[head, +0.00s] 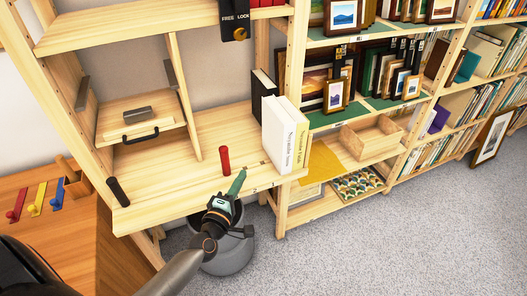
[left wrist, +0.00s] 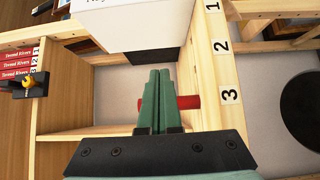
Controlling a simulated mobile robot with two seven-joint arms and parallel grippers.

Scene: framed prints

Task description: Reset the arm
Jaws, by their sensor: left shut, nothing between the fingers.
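My left gripper (head: 238,182) has green fingers and is at the front edge of the light wooden shelf board (head: 200,190). Its fingers are together and hold nothing. It also shows in the left wrist view (left wrist: 157,98), pointing toward the shelf. My right gripper is not in view.
A white book (head: 278,138) and a black book (head: 262,92) stand right of the fingers. A grey round bin (head: 232,258) is below my left arm. A wooden table (head: 60,240) with coloured tools is at left.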

